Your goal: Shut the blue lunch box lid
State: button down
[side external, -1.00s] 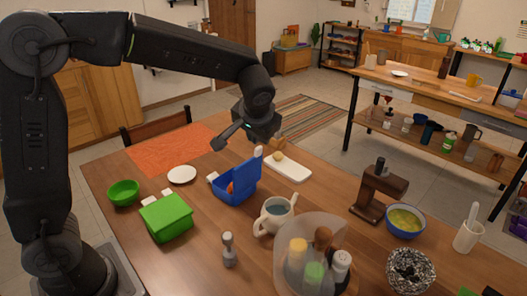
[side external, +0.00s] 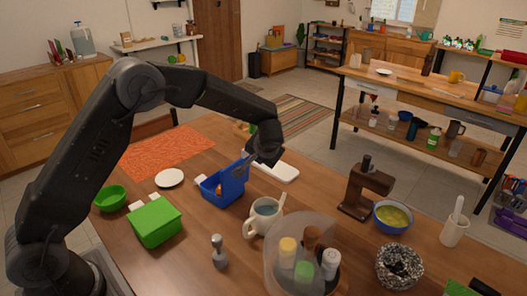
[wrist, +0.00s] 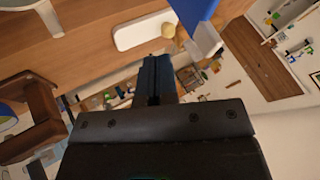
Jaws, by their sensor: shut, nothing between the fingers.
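The blue lunch box (side external: 210,190) stands on the wooden table with its blue lid (side external: 235,180) raised steeply on its right side. Something orange shows inside the box. My gripper (side external: 246,168) is low at the upper right of the lid, with its fingers close to the lid's outer face. I cannot tell whether they touch it. In the wrist view my gripper's fingers (wrist: 158,72) are together and empty. Part of the blue lunch box (wrist: 195,10) shows at the top there, with a white latch piece (wrist: 207,42) beside the fingers.
A white cutting board (side external: 276,171) with a small yellow item lies just right of my gripper. A green box (side external: 154,221), a green bowl (side external: 110,198) and a white plate (side external: 170,178) are left. A mug (side external: 264,214) and clear jar holder (side external: 300,265) stand in front.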

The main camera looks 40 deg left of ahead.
aim_at(249, 157)
jog(key=shift+s+a+r, duration=0.1)
jog(key=shift+a, duration=0.95)
jog(key=shift+s+a, duration=0.1)
jog(key=shift+a, duration=0.9)
jog(key=shift+s+a+r+h, duration=0.15)
jog(key=shift+a+h, duration=0.2)
jog(key=shift+a, duration=0.2)
jog(key=shift+w+a+r+h, duration=0.1)
jog(key=shift+a+h, duration=0.25)
jog(key=shift+a, duration=0.2)
jog(key=s+a+f+n+h, duration=0.1)
jog(key=a+f+n+h, duration=0.1)
jog(key=a+h, duration=0.65)
jog(key=shift+s+a+f+n+t+h, duration=0.15)
jog(key=shift+a+f+n+t+h, duration=0.2)
jog(key=shift+a+f+h, duration=1.05)
jog(key=shift+s+a+f+n+t+h, duration=0.25)
jog(key=shift+a+f+t+h, duration=0.35)
jog(key=shift+a+f, duration=1.35)
jog(key=shift+s+a+f+n+t+h, duration=0.1)
jog(key=shift+a+f+n+t+h, duration=0.2)
jog(key=shift+a+f+h, duration=1.35)
jog(key=shift+d+f+y, duration=0.35)
jog(key=shift+y, duration=0.05)
jog(key=shift+r, duration=0.1)
